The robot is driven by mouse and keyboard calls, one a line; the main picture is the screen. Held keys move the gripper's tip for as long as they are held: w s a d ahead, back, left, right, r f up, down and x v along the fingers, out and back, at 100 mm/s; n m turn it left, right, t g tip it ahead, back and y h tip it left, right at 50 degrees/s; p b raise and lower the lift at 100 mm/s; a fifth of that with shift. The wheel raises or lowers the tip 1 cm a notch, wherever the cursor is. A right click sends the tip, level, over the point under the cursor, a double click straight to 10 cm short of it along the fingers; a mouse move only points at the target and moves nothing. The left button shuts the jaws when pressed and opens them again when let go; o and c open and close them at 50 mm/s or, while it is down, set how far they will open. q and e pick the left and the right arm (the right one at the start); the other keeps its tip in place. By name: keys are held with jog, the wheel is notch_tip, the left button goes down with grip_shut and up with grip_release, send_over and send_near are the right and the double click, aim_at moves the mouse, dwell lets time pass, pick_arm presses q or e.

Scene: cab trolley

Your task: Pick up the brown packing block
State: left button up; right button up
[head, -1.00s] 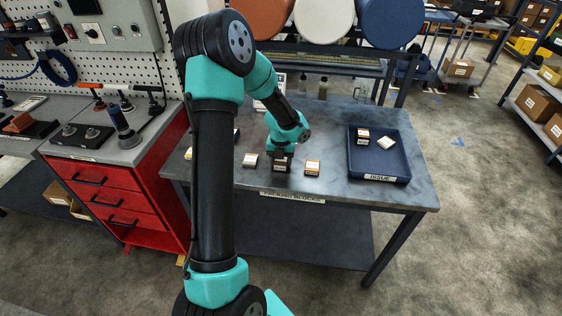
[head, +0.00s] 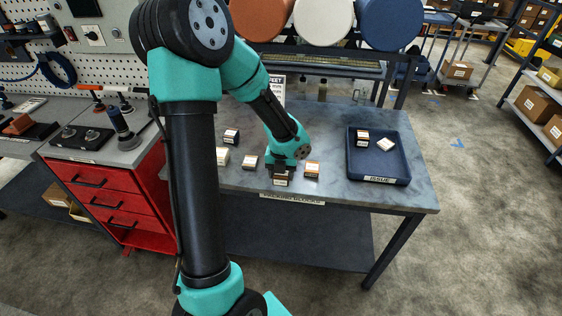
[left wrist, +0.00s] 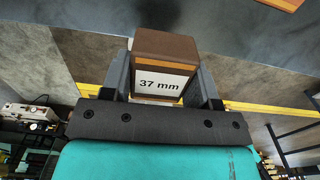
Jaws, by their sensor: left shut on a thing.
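My left gripper (head: 281,174) is shut on the brown packing block (left wrist: 165,50). In the left wrist view the block sits between the two fingers, with a white "37 mm" label facing the camera. In the head view the block (head: 282,182) shows just below the fingers, near the front edge of the workbench (head: 330,187). I cannot tell for certain how far it is above the bench top. My right gripper is not in view.
An orange block (head: 312,169) stands close to the right of the gripper. A brown-and-white block (head: 249,161), a cream block (head: 222,156) and a dark block (head: 231,136) stand to the left. A blue tray (head: 404,160) holds two blocks at the right.

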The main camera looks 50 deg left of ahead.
pick_arm(q)
jog(key=s+d, duration=0.4)
jog(key=shift+d+r, duration=0.3)
jog(key=shift+d, duration=0.05)
